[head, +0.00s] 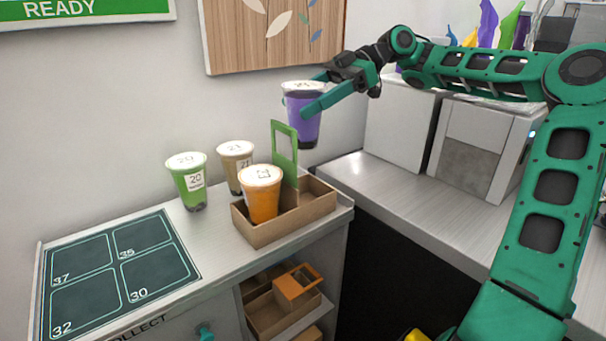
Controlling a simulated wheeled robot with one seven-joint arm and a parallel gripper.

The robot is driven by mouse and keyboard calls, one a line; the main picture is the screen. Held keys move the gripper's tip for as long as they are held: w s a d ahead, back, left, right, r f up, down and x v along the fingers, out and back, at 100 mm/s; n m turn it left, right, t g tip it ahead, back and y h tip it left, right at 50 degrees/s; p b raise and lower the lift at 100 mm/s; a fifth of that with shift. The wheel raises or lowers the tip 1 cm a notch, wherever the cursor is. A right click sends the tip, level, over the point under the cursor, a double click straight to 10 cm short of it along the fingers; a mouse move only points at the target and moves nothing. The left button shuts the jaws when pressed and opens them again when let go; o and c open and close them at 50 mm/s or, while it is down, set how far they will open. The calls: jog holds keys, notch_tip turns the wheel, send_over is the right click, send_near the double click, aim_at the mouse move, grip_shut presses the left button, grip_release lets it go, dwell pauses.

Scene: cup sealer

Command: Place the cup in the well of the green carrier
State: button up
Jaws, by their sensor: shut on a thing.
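A purple cup (305,131) with a pale lid is held upright in the air by my gripper (305,101), whose fingers close around its upper part. An orange cup (260,200) stands in the carrier's left well. The right well (313,196) looks empty, though its floor is partly hidden.
A green cup (187,182) and a tan cup (236,166) stand on the counter behind and left of the carrier. A dark numbered mat (117,268) lies at left. Spare carriers, one orange-handled (297,282), sit on a shelf below. White machines (475,148) stand at right.

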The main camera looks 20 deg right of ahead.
notch_tip(320, 180, down, 17)
dwell(0.5)
jog(key=o, duration=1.5)
jog(key=shift+v, duration=3.85)
